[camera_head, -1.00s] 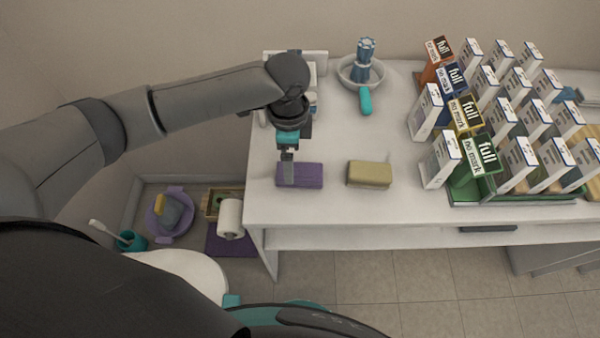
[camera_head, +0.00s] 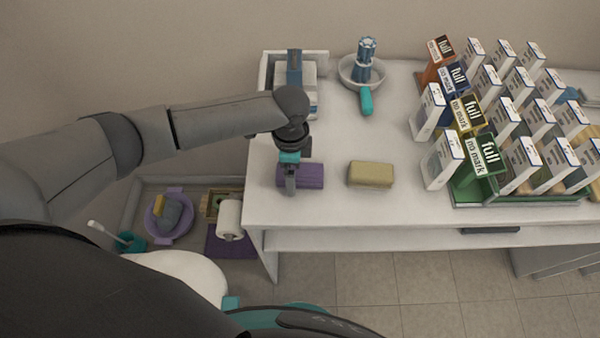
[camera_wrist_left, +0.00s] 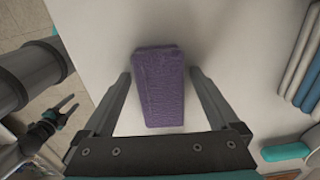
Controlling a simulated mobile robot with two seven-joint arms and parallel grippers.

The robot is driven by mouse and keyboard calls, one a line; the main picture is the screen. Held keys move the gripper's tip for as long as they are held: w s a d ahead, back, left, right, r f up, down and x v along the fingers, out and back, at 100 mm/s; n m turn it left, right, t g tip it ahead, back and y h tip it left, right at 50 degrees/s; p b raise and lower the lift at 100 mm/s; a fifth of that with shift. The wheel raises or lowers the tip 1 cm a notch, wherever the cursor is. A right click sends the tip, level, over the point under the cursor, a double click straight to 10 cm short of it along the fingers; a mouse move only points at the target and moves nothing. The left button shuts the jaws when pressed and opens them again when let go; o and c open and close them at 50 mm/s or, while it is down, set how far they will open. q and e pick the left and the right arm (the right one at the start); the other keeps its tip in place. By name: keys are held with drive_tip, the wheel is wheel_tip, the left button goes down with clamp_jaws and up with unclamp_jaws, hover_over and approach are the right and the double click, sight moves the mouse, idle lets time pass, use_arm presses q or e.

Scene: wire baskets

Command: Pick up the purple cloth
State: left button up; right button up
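The purple cloth (camera_head: 306,175), a folded block, lies on the white table near its left front corner. In the left wrist view the cloth (camera_wrist_left: 160,88) lies between the two fingers, with a gap on each side. My left gripper (camera_head: 291,186) is over the left part of the cloth in the head view, pointing down. The left wrist view shows the gripper (camera_wrist_left: 160,85) open and empty. Whether the fingertips reach down beside the cloth or stay above it, I cannot tell. My right gripper is not recognisable in the head view.
A yellow-beige folded cloth (camera_head: 371,174) lies to the right of the purple one. Behind stand a white tray with cloths (camera_head: 309,96) and a pan (camera_head: 352,72) with a teal handle. Several labelled boxes in wire baskets (camera_head: 468,192) fill the right side. Bare table lies between.

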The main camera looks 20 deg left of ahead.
use_arm(q)
drive_tip(key=c, duration=1.3)
drive_tip(key=shift+o, duration=0.2)
drive_tip(key=shift+r, duration=0.2)
wheel_tip(320, 180, up, 20)
drive_tip(key=p, duration=0.2)
drive_tip(key=shift+p, duration=0.3)
drive_tip(key=shift+f, duration=0.15)
